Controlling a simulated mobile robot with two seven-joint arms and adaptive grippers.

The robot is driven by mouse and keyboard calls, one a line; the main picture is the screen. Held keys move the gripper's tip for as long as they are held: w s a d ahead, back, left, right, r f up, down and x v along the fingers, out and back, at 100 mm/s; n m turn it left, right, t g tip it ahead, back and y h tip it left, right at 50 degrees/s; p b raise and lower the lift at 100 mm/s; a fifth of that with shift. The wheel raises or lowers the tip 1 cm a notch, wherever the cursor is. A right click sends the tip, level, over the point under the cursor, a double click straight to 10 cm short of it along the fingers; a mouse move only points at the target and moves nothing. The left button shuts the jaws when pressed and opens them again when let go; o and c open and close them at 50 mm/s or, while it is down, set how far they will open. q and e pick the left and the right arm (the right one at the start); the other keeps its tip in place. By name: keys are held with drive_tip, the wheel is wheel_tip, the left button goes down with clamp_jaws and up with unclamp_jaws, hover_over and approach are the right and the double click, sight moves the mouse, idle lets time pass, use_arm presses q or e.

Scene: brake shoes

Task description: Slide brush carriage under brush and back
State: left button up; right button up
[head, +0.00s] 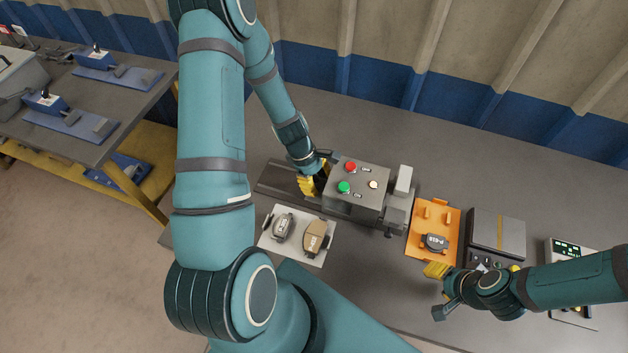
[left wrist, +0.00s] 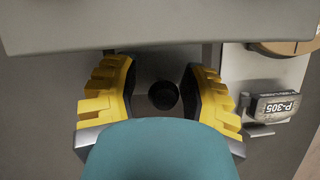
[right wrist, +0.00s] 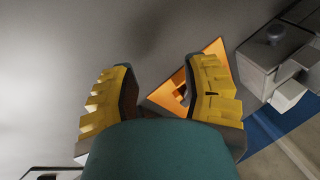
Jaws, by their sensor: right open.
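The grey brush machine (head: 357,193) with red and green buttons stands mid-table over a dark rail (head: 277,180) that extends left. My left gripper (head: 313,184) is low over the rail at the machine's left side. In the left wrist view, a black round knob (left wrist: 163,95) on the carriage lies between the open yellow fingers, with gaps visible; the right finger is nearer to it. The brush is hidden by the housing. My right gripper (head: 437,289) is open and empty, in front of the orange fixture. The right wrist view shows its fingers (right wrist: 165,85) spread with nothing between.
A white mat (head: 270,250) with two brake pads lies in front of the rail. A scale (head: 497,232) and a keypad device (head: 567,250) stand to the right. A second bench (head: 80,135) is at far left.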

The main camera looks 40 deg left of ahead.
use_arm(q)
drive_tip(key=shift+s+a, duration=0.1)
drive_tip(key=shift+a, duration=0.05)
drive_tip(key=v, duration=1.2)
drive_tip(key=shift+o, duration=0.3)
